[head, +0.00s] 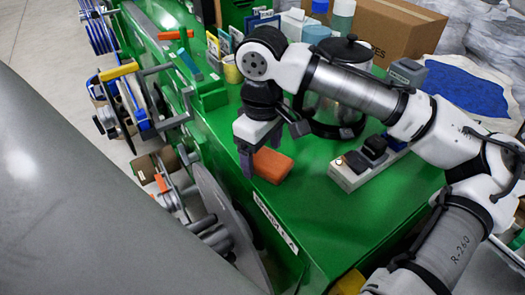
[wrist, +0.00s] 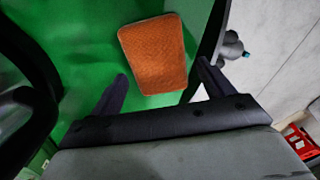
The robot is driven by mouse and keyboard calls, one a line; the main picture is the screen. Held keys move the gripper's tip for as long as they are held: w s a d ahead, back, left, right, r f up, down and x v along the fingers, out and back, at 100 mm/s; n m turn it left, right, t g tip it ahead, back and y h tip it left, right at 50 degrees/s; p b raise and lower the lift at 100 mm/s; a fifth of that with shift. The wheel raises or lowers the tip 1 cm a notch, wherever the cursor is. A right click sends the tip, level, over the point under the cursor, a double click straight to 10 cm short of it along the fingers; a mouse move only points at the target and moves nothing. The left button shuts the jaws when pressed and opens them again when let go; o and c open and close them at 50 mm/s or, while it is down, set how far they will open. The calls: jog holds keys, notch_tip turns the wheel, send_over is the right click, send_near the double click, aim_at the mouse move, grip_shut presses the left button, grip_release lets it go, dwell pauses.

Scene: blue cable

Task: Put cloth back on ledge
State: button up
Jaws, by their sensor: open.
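An orange folded cloth (head: 273,165), which could also be a sponge, lies flat on the green surface (head: 330,225) near its front left edge. In the wrist view the cloth (wrist: 153,50) shows as a rounded, textured rectangle, slightly tilted, just beyond and between the fingertips. My gripper (head: 258,155) is open and points down beside the cloth, at its left in the head view. The fingers (wrist: 162,72) hold nothing. I cannot tell whether either finger touches the cloth.
A metal pot (head: 340,95) with a black lid stands behind my gripper. A white power strip (head: 365,165) with black plugs lies to the right. Cable reels (head: 225,215) hang along the left edge. A cardboard box (head: 385,30) and blue material (head: 465,90) are farther back.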

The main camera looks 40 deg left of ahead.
aim_at(262, 157)
notch_tip(262, 157, up, 12)
jog(key=shift+f+b, duration=0.2)
jog(key=shift+b, duration=0.2)
jog(key=shift+s, duration=0.15)
